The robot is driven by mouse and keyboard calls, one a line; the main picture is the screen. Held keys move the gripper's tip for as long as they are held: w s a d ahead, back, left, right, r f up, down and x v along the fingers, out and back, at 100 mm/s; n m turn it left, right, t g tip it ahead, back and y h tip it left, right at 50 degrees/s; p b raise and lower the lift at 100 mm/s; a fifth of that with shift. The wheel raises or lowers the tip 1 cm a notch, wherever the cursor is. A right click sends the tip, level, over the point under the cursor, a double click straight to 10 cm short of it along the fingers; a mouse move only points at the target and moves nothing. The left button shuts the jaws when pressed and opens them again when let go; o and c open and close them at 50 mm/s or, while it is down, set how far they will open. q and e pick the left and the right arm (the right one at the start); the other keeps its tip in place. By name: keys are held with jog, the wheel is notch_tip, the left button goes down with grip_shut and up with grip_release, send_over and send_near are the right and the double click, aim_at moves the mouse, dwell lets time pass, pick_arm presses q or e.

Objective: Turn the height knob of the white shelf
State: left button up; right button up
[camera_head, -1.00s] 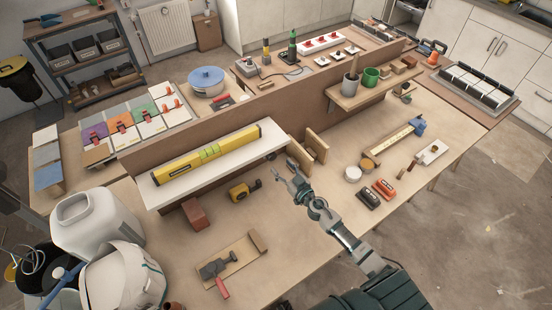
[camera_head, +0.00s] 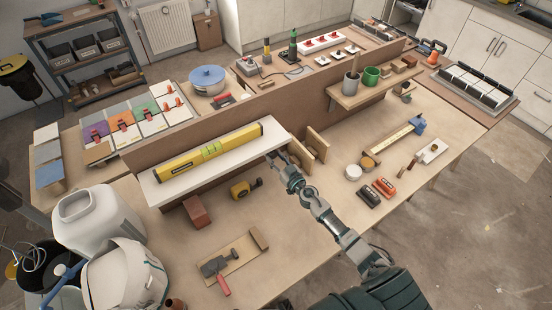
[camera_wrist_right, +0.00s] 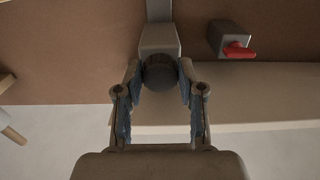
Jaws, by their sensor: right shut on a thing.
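The white shelf (camera_head: 222,171) is a long board on the brown upright panel, with a yellow spirit level (camera_head: 205,150) lying on it. In the right wrist view, the dark round knob (camera_wrist_right: 160,73) sits on a grey bracket against the brown panel. My right gripper (camera_head: 275,159) is at the shelf's right end. In the wrist view its two blue-padded fingers (camera_wrist_right: 159,90) are on either side of the knob and shut on it. In the head view the knob is too small and hidden to make out. My left gripper is not in view.
A grey block with a red lever (camera_wrist_right: 231,42) is beside the knob in the wrist view. Wooden uprights (camera_head: 315,147) stand just right of my gripper. A tape measure (camera_head: 245,187) and a reddish block (camera_head: 196,212) lie in front of the shelf.

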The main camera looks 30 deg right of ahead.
jog(key=shift+r, duration=0.15)
jog(key=shift+n, duration=0.4)
